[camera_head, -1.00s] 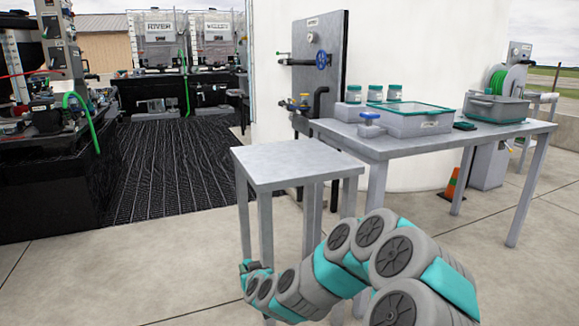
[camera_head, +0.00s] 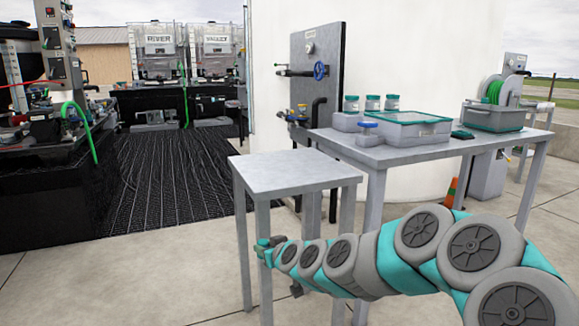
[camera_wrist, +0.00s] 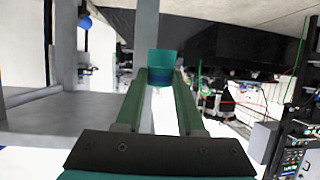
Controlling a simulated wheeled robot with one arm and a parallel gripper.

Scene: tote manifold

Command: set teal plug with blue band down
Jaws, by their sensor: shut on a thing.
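The teal plug with blue band (camera_wrist: 162,62) is between the tips of my gripper's green fingers in the wrist view. The teal part faces away from the palm, and the blue band sits at the fingertips. My gripper (camera_wrist: 160,78) is shut on it. In the head view my gripper (camera_head: 266,247) is small, at the far end of my arm. It is in front of the small grey table (camera_head: 290,174), below the level of its top. The plug is too small to make out clearly there.
The small table's top is bare. The long grey table (camera_head: 455,148) behind right carries a clear-lidded tray (camera_head: 405,132), several teal-lidded jars (camera_head: 372,103), a blue-handled fitting (camera_head: 369,135) and a grey bin (camera_head: 493,118). An orange cone (camera_head: 450,193) stands beneath.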

